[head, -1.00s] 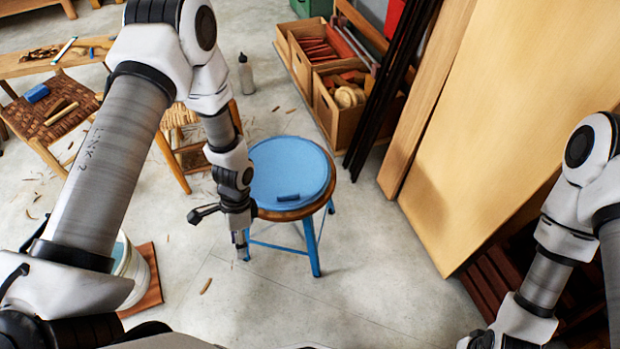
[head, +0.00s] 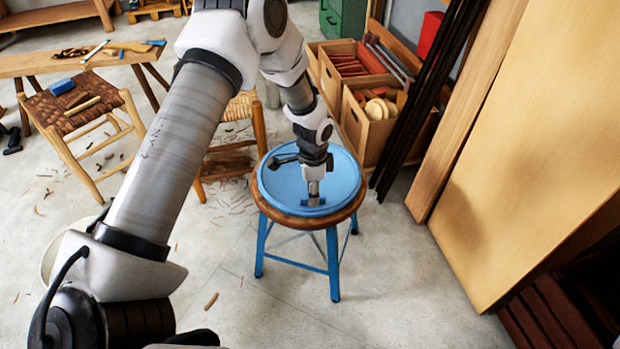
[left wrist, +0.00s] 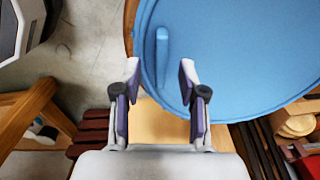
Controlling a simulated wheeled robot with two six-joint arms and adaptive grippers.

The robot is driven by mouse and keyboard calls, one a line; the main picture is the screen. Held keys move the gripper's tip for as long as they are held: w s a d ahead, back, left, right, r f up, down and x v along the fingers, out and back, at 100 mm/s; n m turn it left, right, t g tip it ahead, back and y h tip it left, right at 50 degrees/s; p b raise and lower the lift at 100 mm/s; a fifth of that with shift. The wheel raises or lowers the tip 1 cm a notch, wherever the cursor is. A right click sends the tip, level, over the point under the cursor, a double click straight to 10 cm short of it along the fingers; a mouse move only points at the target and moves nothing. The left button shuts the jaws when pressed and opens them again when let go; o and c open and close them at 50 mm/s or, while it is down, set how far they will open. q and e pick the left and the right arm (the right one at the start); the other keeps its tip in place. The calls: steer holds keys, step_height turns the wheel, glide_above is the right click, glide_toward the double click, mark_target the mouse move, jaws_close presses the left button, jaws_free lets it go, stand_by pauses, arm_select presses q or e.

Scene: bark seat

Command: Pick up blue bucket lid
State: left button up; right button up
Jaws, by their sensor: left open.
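The blue bucket lid (head: 345,172) is a round blue disc lying flat on the wooden seat of a stool. It fills the upper right of the left wrist view (left wrist: 240,60). A short raised blue handle (left wrist: 162,55) stands on it, near its rim in that view. My left gripper (head: 313,195) points down over the lid and hides part of it. In the left wrist view, its open fingers (left wrist: 160,82) appear on either side of the handle's near end. I cannot tell whether they touch the lid. My right gripper is out of view.
The stool (head: 333,265) has blue legs and clear floor in front. A woven stool (head: 75,115) with a blue block stands at the left. Wooden crates (head: 365,125) stand behind. Dark strips and large boards (head: 540,130) lean at the right.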

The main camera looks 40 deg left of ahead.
arm_select(q)
step_height(320, 180, down, 3)
steer(key=shift+w, duration=0.1)
steer(key=shift+r, duration=0.1)
jaws_close()
